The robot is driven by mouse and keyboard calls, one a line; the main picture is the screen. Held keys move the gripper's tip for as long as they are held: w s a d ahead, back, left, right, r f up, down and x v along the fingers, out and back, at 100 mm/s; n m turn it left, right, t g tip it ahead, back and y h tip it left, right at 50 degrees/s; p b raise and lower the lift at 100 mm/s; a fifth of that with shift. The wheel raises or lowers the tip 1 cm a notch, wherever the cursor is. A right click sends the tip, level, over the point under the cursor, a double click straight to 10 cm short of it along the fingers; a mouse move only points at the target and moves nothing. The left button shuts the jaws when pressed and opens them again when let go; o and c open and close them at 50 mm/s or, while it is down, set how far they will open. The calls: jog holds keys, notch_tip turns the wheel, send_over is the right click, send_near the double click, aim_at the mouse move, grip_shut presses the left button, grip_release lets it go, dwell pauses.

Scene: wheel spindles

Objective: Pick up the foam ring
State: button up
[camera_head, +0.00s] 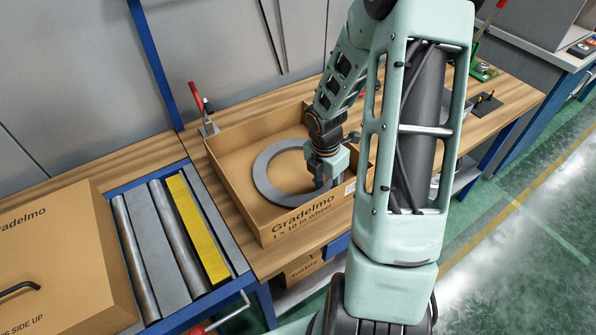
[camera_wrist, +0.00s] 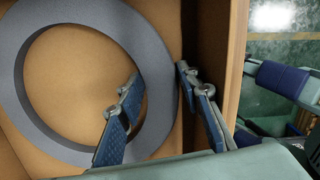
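The foam ring (camera_head: 268,184) is a flat grey ring inside an open cardboard box (camera_head: 232,200) on the wooden bench. In the wrist view the ring (camera_wrist: 90,20) lies flat on the box floor, its near right part partly covered by a finger. My gripper (camera_head: 328,178) reaches down into the box at the ring's right side. In the wrist view my gripper (camera_wrist: 160,85) is open, one finger over the ring's hole and the other outside its outer edge, by the box wall. The ring's band lies between them; I cannot tell whether either finger touches it.
A red-handled clamp (camera_head: 202,108) stands behind the open box. My arm hides part of the bench at right. Box walls stand close around the gripper.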

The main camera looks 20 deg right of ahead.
jog(key=c, duration=0.7)
